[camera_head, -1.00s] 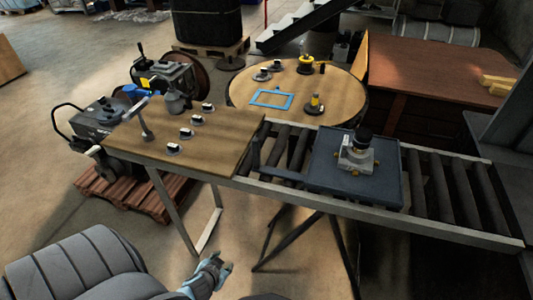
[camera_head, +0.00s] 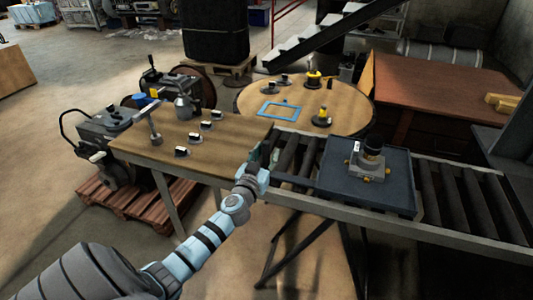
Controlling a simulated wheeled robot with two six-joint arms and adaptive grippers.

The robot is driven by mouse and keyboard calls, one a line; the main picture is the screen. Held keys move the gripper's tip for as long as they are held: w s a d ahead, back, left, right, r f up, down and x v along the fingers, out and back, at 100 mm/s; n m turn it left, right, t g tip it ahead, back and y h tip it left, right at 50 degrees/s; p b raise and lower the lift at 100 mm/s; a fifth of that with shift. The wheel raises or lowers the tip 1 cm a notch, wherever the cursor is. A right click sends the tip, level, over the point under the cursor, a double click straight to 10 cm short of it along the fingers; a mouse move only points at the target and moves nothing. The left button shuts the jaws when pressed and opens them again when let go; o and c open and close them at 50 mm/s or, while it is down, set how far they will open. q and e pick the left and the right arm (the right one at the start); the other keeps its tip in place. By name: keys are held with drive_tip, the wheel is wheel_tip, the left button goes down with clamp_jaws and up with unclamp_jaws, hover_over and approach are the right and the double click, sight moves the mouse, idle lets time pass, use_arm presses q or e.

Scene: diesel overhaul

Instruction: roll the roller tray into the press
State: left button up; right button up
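The roller tray (camera_head: 340,187) is a dark blue-grey flat tray on the roller conveyor (camera_head: 452,195). It carries a small metal part with a dark round top (camera_head: 369,160). The tray's bar reaches left toward the conveyor's left end, where my gripper partly covers it. My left gripper (camera_head: 266,158) is at that end, by the edge of the wooden table. Its fingers are small and dark here, so I cannot tell whether they are open or touch the bar. A dark grey structure (camera_head: 505,148) at the right edge may be the press. My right gripper is not in view.
The wooden table (camera_head: 225,150) left of the conveyor holds several small parts and a stand. A round table (camera_head: 300,100) with a blue frame (camera_head: 280,110) stands behind. A brown desk (camera_head: 430,90) is at the back right. Bare rollers lie right of the tray.

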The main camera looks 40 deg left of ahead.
use_arm(q)
drive_tip(key=shift+w+a+f, duration=0.1)
drive_tip(key=shift+w, duration=0.25)
drive_tip(key=shift+c, duration=0.4)
drive_tip(key=shift+s, duration=0.1)
clamp_jaws()
